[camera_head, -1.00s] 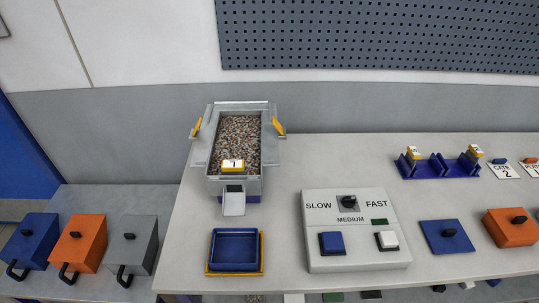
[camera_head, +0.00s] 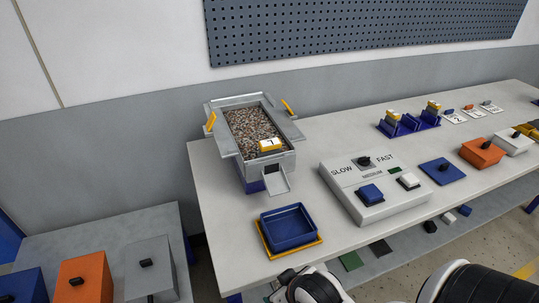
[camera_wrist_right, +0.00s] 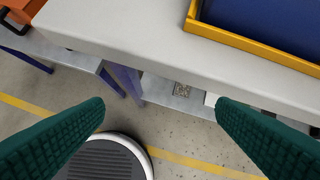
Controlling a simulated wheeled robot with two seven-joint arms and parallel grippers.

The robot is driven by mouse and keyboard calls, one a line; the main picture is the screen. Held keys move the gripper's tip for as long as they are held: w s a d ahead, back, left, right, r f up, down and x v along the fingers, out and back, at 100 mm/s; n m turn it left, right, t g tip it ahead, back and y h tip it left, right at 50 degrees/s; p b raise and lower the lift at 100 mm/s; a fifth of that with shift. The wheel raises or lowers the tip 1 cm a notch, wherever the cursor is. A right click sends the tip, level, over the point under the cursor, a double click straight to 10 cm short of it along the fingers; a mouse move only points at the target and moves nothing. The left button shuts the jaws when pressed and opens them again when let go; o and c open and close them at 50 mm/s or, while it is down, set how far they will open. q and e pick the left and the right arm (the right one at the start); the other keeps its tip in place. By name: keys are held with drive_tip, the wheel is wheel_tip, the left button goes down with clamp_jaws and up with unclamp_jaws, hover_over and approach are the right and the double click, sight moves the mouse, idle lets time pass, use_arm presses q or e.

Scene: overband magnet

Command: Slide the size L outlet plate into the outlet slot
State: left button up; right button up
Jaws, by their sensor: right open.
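Two yellow-topped plates with white labels stand in a blue slotted rack on the table, the left plate (camera_head: 393,116) and the right plate (camera_head: 433,107). Their letters are too small to read, so I cannot tell which is L. The grey gravel-filled hopper (camera_head: 249,172) has a yellow block with a white label (camera_head: 270,145) at its front, above a small chute (camera_head: 275,180). The outlet slot itself cannot be made out. My right gripper (camera_wrist_right: 160,100) is open and empty, seen in the right wrist view over the table's front edge and floor. My left gripper is out of view.
A blue tray on a yellow base (camera_head: 262,240) stands before the chute. A control box (camera_head: 375,188), a blue lidded block (camera_head: 441,171) and an orange box (camera_head: 482,151) line the table to the right. Handled boxes (camera_head: 84,277) stand on a lower bench at left.

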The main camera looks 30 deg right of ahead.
wheel_tip(320, 180, up, 3)
drive_tip(key=w+d+t, duration=0.1)
drive_tip(key=w, duration=0.1)
drive_tip(key=m+t+h, duration=0.4)
drive_tip(key=t, duration=0.6)
approach(272, 148)
drive_tip(key=p+x, duration=0.1)
drive_tip(key=x, duration=0.5)
drive_tip(key=shift+r, duration=0.1)
drive_tip(key=shift+p+x, duration=0.75)
drive_tip(key=shift+x, duration=2.25)
drive_tip(key=c, duration=1.1)
drive_tip(key=shift+c, duration=0.2)
